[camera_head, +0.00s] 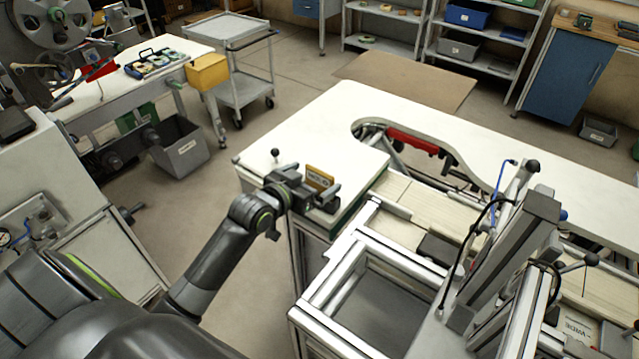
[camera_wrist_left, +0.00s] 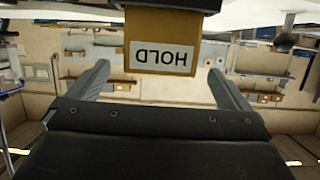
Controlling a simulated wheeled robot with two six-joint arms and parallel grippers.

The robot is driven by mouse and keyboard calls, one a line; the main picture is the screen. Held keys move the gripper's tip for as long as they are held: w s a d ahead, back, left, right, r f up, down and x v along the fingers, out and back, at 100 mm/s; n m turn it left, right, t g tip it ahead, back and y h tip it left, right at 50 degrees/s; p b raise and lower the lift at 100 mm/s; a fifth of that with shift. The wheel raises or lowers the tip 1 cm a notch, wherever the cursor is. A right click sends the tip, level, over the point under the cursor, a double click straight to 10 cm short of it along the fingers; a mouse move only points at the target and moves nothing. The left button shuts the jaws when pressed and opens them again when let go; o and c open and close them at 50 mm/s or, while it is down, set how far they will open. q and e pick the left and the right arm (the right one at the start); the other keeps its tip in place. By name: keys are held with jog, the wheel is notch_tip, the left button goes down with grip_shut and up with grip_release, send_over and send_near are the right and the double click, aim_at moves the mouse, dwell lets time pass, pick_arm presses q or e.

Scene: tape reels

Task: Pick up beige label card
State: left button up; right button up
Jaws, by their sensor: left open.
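An upright ochre-beige label card (camera_head: 319,177) with a white strip stands at the near end of the white bench, beside my left gripper (camera_head: 326,192). In the left wrist view, the card (camera_wrist_left: 165,25) appears upside down, its strip reading "HOLD". It lies in line with the gap between the open fingers of my left gripper (camera_wrist_left: 158,70), near the fingertips. Its edges show clear space to both fingers. Whether it reaches between the tips is hard to tell. My right gripper is not in view.
A black-knobbed pin (camera_head: 275,153) stands on the white bench (camera_head: 330,125) left of the card. A metal-framed machine (camera_head: 520,235) rises to the right. A pale label with dark lettering (camera_head: 580,329) lies at lower right. The bench top behind the card is clear.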

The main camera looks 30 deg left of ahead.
aim_at(318, 175)
pick_arm(q)
jog(key=shift+p+x, duration=0.4)
jog(key=shift+x, duration=1.45)
jog(key=c, duration=1)
